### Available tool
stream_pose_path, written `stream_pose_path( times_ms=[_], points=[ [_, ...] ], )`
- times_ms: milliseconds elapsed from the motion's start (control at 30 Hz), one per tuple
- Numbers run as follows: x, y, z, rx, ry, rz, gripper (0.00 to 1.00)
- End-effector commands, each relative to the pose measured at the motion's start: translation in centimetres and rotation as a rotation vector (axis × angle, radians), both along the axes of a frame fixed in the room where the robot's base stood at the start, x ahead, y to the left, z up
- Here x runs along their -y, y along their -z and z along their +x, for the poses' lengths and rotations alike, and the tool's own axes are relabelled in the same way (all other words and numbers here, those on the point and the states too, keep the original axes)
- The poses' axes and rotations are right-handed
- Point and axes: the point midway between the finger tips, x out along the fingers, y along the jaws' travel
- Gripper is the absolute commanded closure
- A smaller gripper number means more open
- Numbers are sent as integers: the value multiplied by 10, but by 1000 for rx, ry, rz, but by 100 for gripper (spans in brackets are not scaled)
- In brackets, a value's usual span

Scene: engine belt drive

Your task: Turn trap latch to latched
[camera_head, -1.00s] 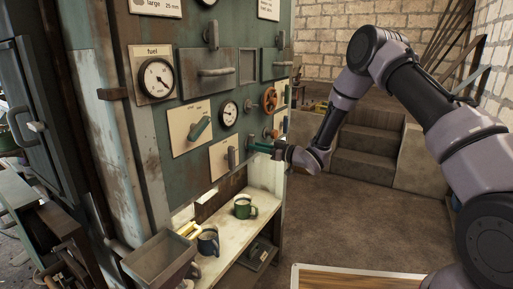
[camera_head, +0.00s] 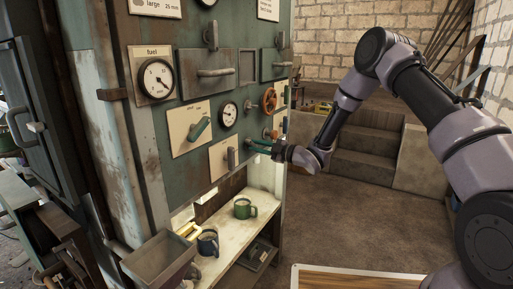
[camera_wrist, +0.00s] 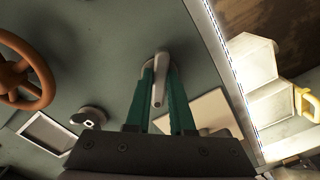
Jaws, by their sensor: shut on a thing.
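The trap latch appears to be the small grey metal lever (camera_wrist: 158,88) on the green panel in the wrist view. Its rounded pivot end is at the top of that view and its handle points down between my fingers. My gripper (camera_wrist: 159,95) has its two teal fingers on either side of this handle, shut on it. In the head view my gripper (camera_head: 260,147) reaches the panel's lower right from the right side. The latch itself is too small and covered there to make out.
An orange handwheel (camera_head: 268,100) and a round gauge (camera_head: 229,115) are above my gripper on the panel. A grey lever on a cream plate (camera_head: 218,161) is to its left. Below, a shelf (camera_head: 226,232) holds a green mug (camera_head: 244,208) and a dark blue mug (camera_head: 208,241).

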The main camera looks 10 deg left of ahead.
Motion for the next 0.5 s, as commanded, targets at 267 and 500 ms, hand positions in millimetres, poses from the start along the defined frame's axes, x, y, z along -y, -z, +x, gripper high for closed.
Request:
stream_pose_path(
  times_ms=[267, 500],
  points=[
    [1, 0, 1, 240, 1, -96, 100],
    [1, -1, 1, 430, 0, -172, 100]
  ],
)
